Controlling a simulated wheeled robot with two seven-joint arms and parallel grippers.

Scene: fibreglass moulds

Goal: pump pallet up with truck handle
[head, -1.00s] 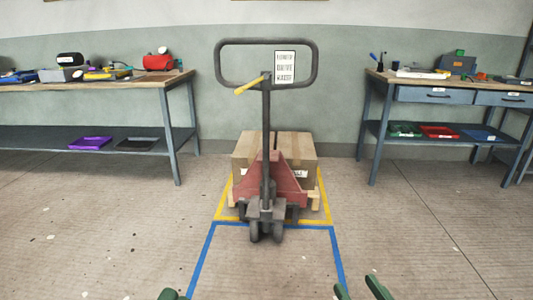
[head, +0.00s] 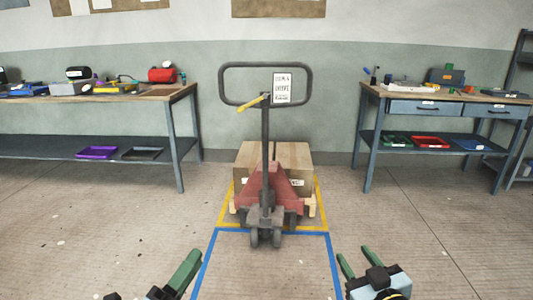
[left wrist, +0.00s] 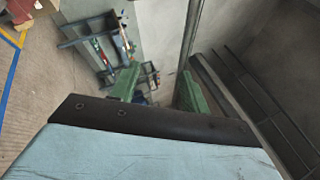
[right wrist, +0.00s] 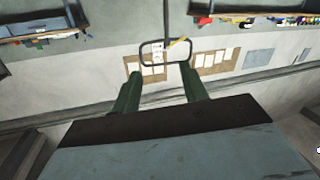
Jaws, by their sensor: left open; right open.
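The pallet truck (head: 272,190) stands ahead in the head view, its red body in front of a carton. Its dark loop handle (head: 265,104) is upright, with a yellow lever (head: 252,104) at the top of the shaft. The handle also shows in the right wrist view (right wrist: 153,53). A wooden pallet (head: 312,208) shows under the carton (head: 290,158), mostly hidden by the truck. My left gripper (head: 190,262) is low in the head view, open and empty. My right gripper (head: 357,258) is open and empty, low and to the right. Both are apart from the truck.
A yellow floor outline (head: 323,200) surrounds the pallet, with a blue taped lane (head: 207,262) in front. A workbench with tools (head: 186,92) stands left and another with drawers (head: 428,107) stands right. The floor between me and the truck is clear.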

